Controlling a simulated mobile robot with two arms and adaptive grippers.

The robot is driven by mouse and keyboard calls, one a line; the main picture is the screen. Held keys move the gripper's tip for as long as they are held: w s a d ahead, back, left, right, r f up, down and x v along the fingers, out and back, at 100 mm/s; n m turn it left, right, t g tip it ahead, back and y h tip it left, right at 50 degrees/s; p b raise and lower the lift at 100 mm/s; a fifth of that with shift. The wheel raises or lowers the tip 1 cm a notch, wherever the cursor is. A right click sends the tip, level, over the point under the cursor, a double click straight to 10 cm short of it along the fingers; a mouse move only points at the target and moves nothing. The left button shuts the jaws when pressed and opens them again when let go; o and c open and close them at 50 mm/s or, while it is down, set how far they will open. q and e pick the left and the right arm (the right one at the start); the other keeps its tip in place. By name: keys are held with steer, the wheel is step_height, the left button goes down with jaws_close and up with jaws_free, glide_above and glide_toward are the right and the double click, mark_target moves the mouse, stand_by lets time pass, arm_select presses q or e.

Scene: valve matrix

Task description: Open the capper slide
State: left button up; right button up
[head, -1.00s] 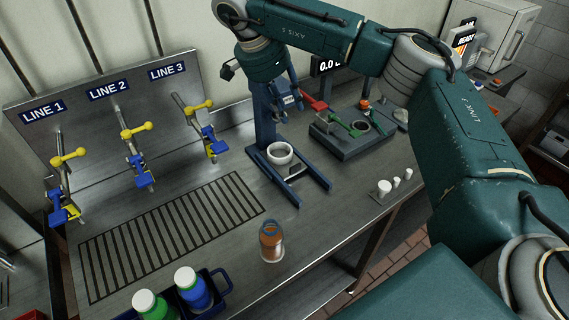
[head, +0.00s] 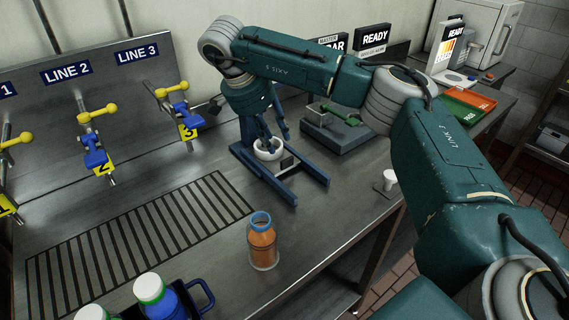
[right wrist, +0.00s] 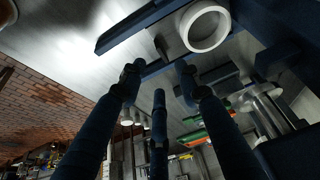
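The capper is a dark blue stand with two rails (head: 287,190) on the bench, largely hidden behind my right arm. A white ring-shaped cup (head: 268,151) sits between the rails; it also shows in the right wrist view (right wrist: 205,26). My right gripper (head: 268,130) is over the capper, just above the cup in the head view. In the right wrist view its dark blue fingers (right wrist: 158,88) are spread, with nothing between them, and appear apart from the cup. I cannot make out which part is the slide's handle. My left gripper is not in view.
An orange bottle (head: 262,243) stands in front of the capper. A blue crate (head: 203,296) with green- and white-capped bottles is at the front. Valves with yellow handles (head: 98,112) line the left panel. A dark fixture with a green lever (head: 340,114) stands right of the capper.

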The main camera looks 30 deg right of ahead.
mark_target(287, 160)
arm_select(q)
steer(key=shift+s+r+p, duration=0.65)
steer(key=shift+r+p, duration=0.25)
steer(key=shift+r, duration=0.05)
arm_select(e)
steer(key=x, duration=0.9)
steer(key=shift+d+f, duration=0.15)
steer(key=shift+f, duration=0.15)
jaws_close()
